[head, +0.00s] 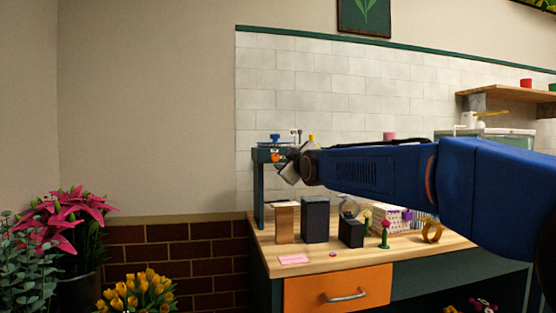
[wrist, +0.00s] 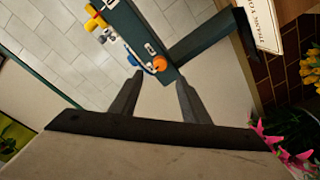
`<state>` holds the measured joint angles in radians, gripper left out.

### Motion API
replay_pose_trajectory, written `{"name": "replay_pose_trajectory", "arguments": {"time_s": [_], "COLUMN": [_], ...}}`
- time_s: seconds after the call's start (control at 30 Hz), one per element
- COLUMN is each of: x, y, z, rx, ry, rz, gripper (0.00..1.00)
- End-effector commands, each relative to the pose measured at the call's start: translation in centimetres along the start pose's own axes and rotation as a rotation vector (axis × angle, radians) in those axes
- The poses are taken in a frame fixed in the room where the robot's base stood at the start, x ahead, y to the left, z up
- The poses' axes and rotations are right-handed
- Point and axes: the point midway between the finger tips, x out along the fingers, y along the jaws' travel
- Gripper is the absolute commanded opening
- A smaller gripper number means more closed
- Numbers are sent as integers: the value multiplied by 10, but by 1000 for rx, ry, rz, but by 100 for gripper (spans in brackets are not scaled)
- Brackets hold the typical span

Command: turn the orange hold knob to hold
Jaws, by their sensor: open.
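The orange hold knob (wrist: 159,63) sits on the edge of a dark green frame (wrist: 135,30), beside a blue curved part (wrist: 148,68). In the wrist view my gripper (wrist: 158,79) is open. Its two dark fingers point at the knob, which shows just beyond and between the tips. I see no contact, and the exact gap in depth is unclear. In the head view the knob (head: 276,157) is a small orange spot near the top of the green frame on the workbench, and my gripper (head: 288,172) is close to it at its right. My gripper partly hides that frame.
Pink lilies (head: 72,208) and yellow tulips (head: 138,292) stand left of the bench.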

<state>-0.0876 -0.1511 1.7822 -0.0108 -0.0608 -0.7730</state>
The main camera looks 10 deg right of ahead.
Motion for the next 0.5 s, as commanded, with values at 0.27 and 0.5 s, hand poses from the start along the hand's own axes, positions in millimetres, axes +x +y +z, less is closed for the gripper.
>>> {"name": "replay_pose_trajectory", "arguments": {"time_s": [0.27,0.5], "x": [45,74], "y": [0,0], "z": [0,0], "rx": [0,0], "ry": [-1,-1], "rz": [-1,-1], "gripper": [42,42]}}
